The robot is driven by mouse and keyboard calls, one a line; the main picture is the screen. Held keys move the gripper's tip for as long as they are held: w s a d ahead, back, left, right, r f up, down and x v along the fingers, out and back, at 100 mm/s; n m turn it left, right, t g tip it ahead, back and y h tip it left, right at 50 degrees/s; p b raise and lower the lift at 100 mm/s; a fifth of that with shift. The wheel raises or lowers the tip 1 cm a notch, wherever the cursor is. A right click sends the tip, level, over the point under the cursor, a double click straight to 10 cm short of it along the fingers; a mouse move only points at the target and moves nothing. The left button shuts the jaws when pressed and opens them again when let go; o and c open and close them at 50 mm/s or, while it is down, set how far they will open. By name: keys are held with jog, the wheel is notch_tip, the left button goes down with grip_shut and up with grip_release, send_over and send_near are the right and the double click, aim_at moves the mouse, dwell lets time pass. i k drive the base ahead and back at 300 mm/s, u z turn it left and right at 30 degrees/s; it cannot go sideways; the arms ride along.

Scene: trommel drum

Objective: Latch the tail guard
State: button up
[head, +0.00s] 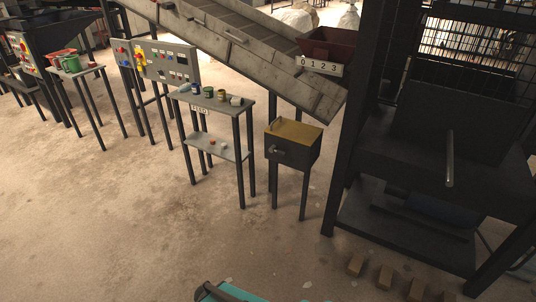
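A tall dark machine frame (345,130) stands at the right, with dark mesh panels (400,20) in its upper part. I cannot tell for sure which part is the tail guard. A pale upright bar like a handle or lever (449,160) shows on the front of this machine, below the mesh. No latch can be made out clearly, nor whether anything is latched. My gripper is not in view.
A sloping conveyor (250,40) ends beside the frame. A yellow-topped dark box on legs (293,143), a small grey table with cups (213,103) and a control panel (160,62) stand left of it. Several brown blocks (385,277) lie front right. Front-left floor is clear.

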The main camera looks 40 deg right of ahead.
aim_at(273, 149)
jog(key=z, duration=0.05)
jog(key=i, duration=1.05)
jog(key=z, duration=0.45)
